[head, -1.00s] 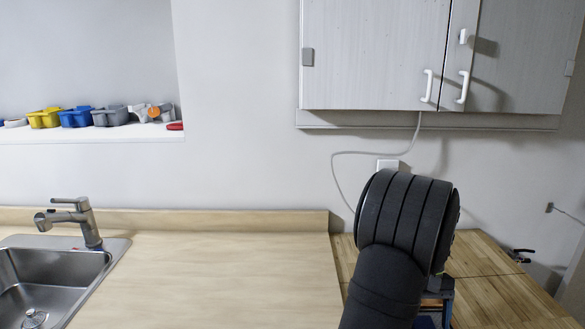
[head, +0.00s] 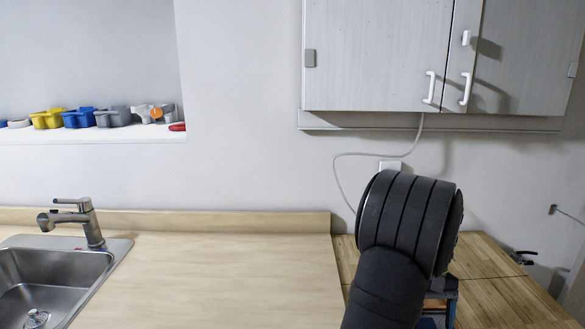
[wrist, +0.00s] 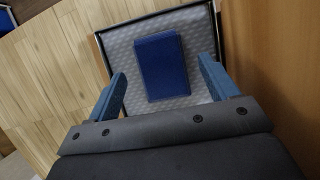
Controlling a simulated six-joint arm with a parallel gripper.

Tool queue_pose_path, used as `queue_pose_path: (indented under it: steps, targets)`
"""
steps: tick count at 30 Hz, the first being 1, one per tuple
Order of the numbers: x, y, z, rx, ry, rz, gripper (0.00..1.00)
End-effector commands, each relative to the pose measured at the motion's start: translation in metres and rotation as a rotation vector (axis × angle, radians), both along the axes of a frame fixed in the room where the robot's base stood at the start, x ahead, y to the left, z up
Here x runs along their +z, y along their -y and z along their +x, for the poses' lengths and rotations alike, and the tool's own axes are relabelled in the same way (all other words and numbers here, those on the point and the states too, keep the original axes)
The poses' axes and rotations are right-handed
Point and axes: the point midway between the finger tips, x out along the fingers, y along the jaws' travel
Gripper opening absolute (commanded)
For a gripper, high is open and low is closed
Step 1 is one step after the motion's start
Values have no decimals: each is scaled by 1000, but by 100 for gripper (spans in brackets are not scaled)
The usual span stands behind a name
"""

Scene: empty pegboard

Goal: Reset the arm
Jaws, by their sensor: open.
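My arm shows in the head view as a dark ribbed link at the lower right, over the wooden surface beside the counter. In the wrist view my gripper (wrist: 163,88) is open, with two blue fingers spread apart. A dark blue block-like thing (wrist: 160,65) shows between and beyond the fingers. It lies on a grey textured panel (wrist: 122,45) with a dark rim. The fingers do not visibly touch the blue thing.
A pale counter (head: 210,270) with a sink (head: 55,275) and faucet (head: 80,220) is at the left. A white cabinet (head: 380,55) hangs above my arm. Colored bins (head: 80,118) stand on a ledge. A wooden surface (head: 500,285) lies at the right. The counter's middle is clear.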

Motion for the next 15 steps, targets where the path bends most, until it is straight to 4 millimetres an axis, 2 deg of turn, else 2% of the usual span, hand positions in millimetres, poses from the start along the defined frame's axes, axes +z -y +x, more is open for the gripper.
queue_pose_path:
  steps: [2, 4, 15]
  targets:
    - [-15, 0, -1, 0, -4, 2, 79]
    - [3, 1, 8, 0, 4, -3, 79]
    - [70, 2, 35, 0, 3, -2, 79]
